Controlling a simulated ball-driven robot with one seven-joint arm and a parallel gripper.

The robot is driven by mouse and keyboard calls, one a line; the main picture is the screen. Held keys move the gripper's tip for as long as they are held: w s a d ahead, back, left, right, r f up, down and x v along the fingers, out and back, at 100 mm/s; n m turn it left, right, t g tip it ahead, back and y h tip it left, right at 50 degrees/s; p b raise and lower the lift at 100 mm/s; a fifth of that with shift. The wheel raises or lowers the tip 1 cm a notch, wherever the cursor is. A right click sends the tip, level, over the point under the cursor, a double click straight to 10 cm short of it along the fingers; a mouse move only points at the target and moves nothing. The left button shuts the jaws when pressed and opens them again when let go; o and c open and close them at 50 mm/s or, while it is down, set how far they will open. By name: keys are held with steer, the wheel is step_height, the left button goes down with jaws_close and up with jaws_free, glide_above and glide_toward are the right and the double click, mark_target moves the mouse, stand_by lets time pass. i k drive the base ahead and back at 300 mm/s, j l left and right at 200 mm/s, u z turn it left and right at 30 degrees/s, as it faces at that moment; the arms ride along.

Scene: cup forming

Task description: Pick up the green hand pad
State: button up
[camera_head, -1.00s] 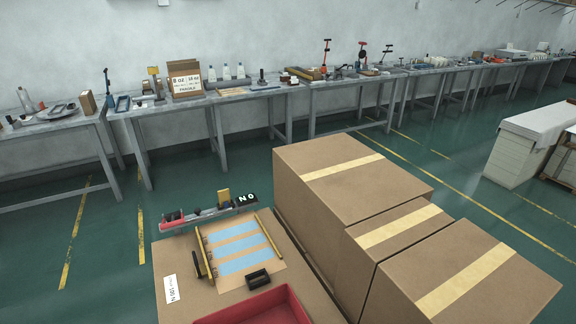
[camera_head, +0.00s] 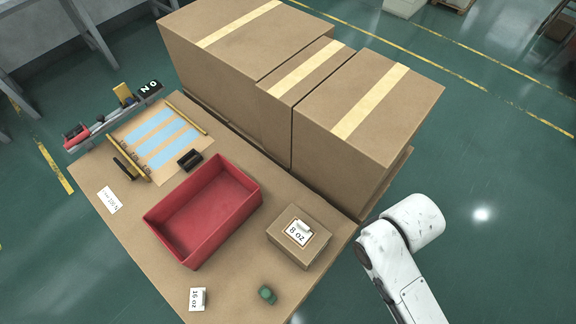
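A small dark green object (camera_head: 266,294), which looks like the green hand pad, lies on the brown tabletop (camera_head: 230,285) near its front edge. It is below the small cardboard box and right of the "16 oz" card. My white arm shows at the lower right, beyond the table's right edge. My gripper is out of view, so its state and distance to the pad are hidden.
An empty red bin (camera_head: 206,208) stands mid-table. A box labelled "8 oz" (camera_head: 300,238) is right of it, and a "16 oz" card (camera_head: 197,299) lies in front. Large cartons (camera_head: 362,105) stand behind. A black block (camera_head: 189,159) and blue strips (camera_head: 160,140) lie at the back left.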

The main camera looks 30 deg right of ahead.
mark_target(265, 293)
steer(key=k+j, duration=0.2)
steer(key=k, duration=0.25)
steer(key=k+j, duration=0.25)
steer(key=k, duration=0.2)
steer(key=k+j+u, duration=0.1)
steer(key=k, duration=0.35)
steer(key=j, duration=0.1)
